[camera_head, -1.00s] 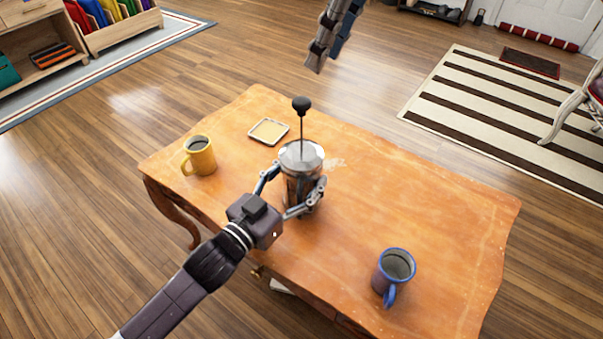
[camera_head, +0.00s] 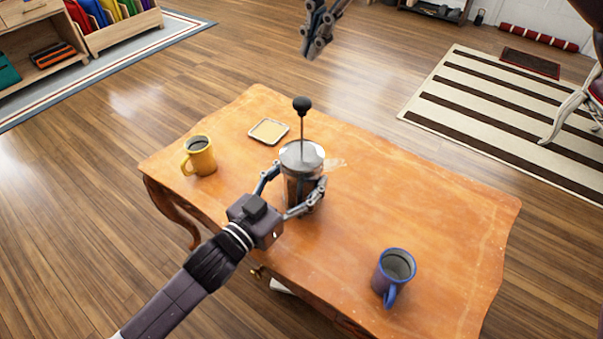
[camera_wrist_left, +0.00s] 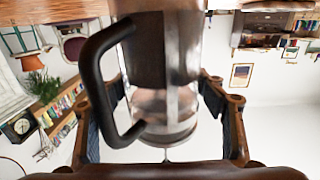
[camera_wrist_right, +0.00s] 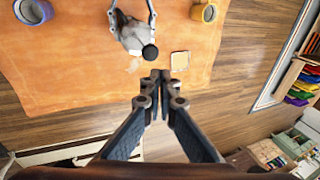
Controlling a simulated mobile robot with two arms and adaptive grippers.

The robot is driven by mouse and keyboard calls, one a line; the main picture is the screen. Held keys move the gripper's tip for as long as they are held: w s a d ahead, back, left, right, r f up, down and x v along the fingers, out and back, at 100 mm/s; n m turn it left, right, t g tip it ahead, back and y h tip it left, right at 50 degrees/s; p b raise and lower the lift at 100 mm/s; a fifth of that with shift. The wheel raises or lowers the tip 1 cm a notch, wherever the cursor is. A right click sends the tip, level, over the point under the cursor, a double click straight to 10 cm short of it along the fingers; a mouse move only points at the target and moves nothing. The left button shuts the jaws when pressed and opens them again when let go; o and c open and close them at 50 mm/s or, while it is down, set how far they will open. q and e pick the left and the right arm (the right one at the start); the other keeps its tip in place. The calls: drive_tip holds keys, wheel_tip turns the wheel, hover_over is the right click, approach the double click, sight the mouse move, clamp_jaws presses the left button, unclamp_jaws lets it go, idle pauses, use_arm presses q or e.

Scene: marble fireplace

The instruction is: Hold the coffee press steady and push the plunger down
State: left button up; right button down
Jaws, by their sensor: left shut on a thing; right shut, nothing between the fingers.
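The coffee press (camera_head: 302,160) stands upright on the wooden table, with its plunger rod raised and a black knob (camera_head: 302,105) on top. My left gripper (camera_head: 291,196) is shut around the glass body. In the left wrist view the press (camera_wrist_left: 165,80) sits between the fingers, its black handle (camera_wrist_left: 95,80) toward the left. My right gripper (camera_head: 313,50) is shut and empty, in the air above and beyond the press in the head view. In the right wrist view its closed fingertips (camera_wrist_right: 161,78) appear near the black knob (camera_wrist_right: 150,52), apart from it.
On the table (camera_head: 420,220) are a yellow mug (camera_head: 200,158) at the left, a small square coaster (camera_head: 268,131) behind the press, and a blue mug (camera_head: 393,276) at the front right.

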drive_tip(key=shift+w+a+f+n+t+h, duration=0.2)
drive_tip(key=shift+f+n, duration=0.8)
drive_tip(key=shift+n, duration=1.05)
drive_tip(key=shift+w+a+f+n+t, duration=0.15)
drive_tip(key=shift+a+f+n, duration=0.2)
drive_tip(key=shift+f+n, duration=1.2)
drive_tip(key=shift+a+f+n+t+h, duration=0.2)
drive_tip(key=shift+f+n, duration=0.3)
drive_tip(key=shift+n, duration=2)
